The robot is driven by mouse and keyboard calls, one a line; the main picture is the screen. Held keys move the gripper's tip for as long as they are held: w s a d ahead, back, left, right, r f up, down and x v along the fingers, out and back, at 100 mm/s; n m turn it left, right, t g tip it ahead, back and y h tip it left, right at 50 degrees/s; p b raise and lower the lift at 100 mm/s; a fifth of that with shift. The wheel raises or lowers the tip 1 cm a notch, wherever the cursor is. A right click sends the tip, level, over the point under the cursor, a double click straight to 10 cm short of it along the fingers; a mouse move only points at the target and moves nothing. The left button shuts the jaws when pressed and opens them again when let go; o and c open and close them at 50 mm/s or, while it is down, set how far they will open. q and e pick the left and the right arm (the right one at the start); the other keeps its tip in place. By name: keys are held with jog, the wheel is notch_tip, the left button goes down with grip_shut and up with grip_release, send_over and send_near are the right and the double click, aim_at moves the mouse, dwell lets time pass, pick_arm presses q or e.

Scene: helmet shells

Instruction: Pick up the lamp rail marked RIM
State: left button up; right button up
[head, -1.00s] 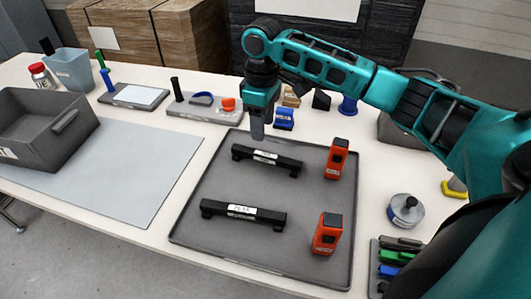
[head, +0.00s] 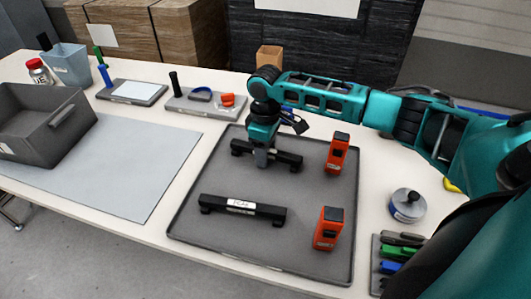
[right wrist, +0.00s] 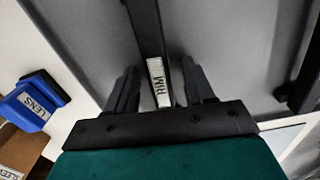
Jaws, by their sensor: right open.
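The lamp rail marked RIM (head: 289,160) is a black bar lying on the grey tray (head: 220,178), toward its back. My right gripper (head: 262,162) is over the middle of this rail, pointing down, and hides its label in the head view. In the right wrist view the rail (right wrist: 147,35) and its white RIM label (right wrist: 157,82) show between the two open fingers (right wrist: 160,90). I cannot tell whether either finger touches it. A second black rail (head: 243,208) with a white label lies nearer the tray's front. My left gripper is not in view.
Two orange-red blocks with dark tops, one at the back (head: 337,154) and one at the front (head: 328,229), stand on the tray's right side. A blue LENS block (right wrist: 30,108) shows beyond the tray. A grey bin (head: 45,125) and a pale mat (head: 130,165) are at left.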

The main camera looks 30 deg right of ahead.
grip_shut()
dwell(0.3)
jog(key=shift+r, duration=0.1)
